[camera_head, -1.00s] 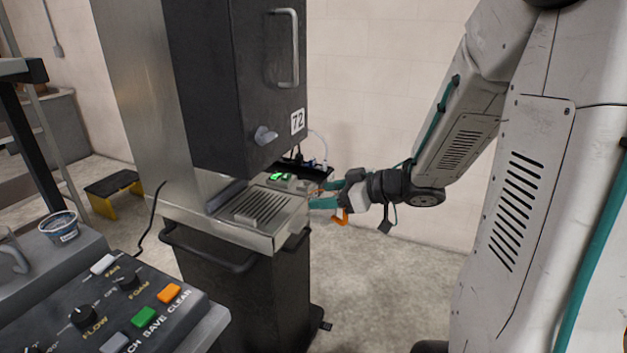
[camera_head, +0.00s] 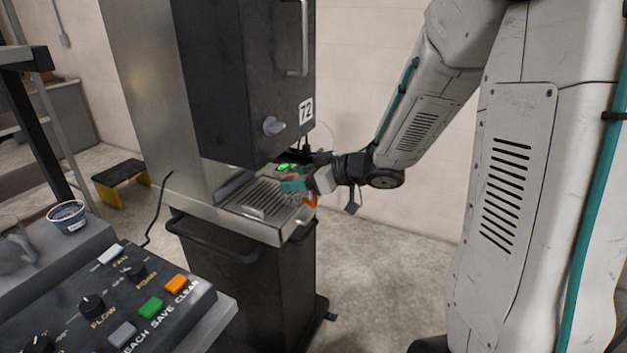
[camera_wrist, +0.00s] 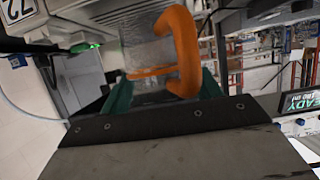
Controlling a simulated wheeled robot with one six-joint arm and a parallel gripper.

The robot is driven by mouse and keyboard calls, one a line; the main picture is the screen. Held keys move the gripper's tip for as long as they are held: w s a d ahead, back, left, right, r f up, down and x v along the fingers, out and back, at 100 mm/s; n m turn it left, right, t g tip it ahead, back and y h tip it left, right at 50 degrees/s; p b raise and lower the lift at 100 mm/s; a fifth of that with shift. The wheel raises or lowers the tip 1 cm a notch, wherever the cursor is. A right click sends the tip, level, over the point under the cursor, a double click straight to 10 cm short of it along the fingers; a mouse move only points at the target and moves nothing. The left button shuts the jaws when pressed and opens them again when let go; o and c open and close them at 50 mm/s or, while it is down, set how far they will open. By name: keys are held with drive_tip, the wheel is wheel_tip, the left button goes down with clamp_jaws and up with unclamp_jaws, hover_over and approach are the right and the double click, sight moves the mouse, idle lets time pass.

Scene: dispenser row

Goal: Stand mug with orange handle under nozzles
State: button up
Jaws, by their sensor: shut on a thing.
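My gripper (camera_head: 294,182) is at the right edge of the dispenser's drip tray (camera_head: 262,226), its teal fingers reaching over the tray. It is shut on the mug with the orange handle (camera_head: 311,201). In the wrist view the orange handle (camera_wrist: 184,50) stands between my teal fingers (camera_wrist: 165,90), in front of a see-through mug body (camera_wrist: 148,48). In the head view the mug body is mostly hidden by my fingers. The dark dispenser cabinet (camera_head: 240,80) marked 72 overhangs the tray. I cannot make out the nozzles in either view.
A black step stool (camera_head: 119,176) stands on the floor behind. The floor right of the dispenser is clear.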

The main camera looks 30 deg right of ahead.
drive_tip(key=w+a, duration=0.1)
drive_tip(key=w, duration=0.1)
drive_tip(key=w+a, duration=0.4)
drive_tip(key=w, duration=0.1)
drive_tip(key=shift+a+f, duration=0.15)
drive_tip(key=shift+f, duration=1.1)
drive_tip(key=shift+f, duration=0.65)
drive_tip(key=o, duration=1.1)
